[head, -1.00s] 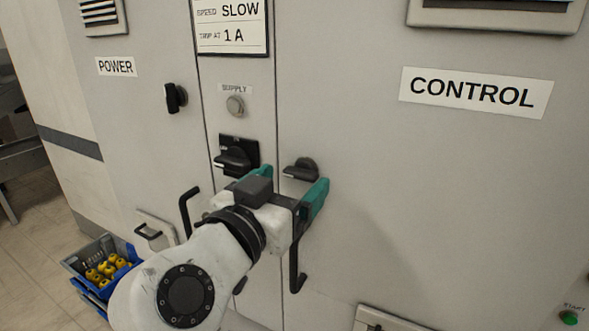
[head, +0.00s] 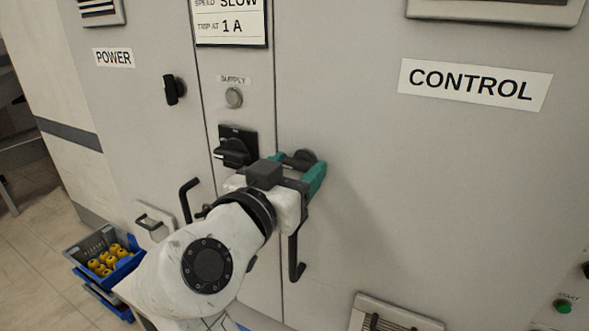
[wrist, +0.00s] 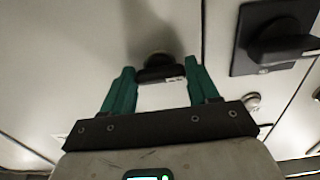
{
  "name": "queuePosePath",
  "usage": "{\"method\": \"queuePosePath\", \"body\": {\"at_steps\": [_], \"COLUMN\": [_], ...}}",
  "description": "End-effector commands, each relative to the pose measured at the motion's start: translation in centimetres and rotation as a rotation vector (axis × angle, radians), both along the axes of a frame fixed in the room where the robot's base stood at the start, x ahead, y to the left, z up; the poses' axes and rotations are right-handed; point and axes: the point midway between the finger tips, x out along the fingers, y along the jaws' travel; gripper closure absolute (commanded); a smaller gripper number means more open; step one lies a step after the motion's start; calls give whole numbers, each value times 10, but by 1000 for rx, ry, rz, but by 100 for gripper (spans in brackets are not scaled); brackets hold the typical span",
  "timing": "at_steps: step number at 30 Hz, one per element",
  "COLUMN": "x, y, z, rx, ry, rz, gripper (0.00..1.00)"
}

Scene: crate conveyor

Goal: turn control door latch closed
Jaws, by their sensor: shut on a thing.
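The control door latch (head: 300,158) is a black turn knob at the left edge of the grey control door (head: 420,190), below and left of the CONTROL label (head: 470,84). My gripper (head: 298,164) has its two green fingers at either end of the latch's bar and is shut on it. In the wrist view the latch (wrist: 160,70) sits between the fingertips of my gripper (wrist: 160,73), its bar lying roughly across from one finger to the other. My gripper partly hides the latch in the head view.
A black rotary switch (head: 236,150) sits close left of my gripper. The power door latch (head: 174,90) is farther left. A black door handle (head: 295,262) hangs below my gripper. Blue crates with yellow parts (head: 100,262) stand at the lower left. The control door's face to the right is mostly clear.

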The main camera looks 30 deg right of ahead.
Motion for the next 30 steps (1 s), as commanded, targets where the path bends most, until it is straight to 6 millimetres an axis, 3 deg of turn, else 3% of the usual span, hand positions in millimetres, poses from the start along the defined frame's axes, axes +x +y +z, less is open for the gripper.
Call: {"method": "queuePosePath", "body": {"at_steps": [4, 14, 30], "x": [0, 0, 0], "y": [0, 0, 0], "z": [0, -4, -8], "rx": [0, 31, 270], "ry": [0, -42, -375], "rz": [0, 1, 1], "gripper": [71, 71, 71]}}
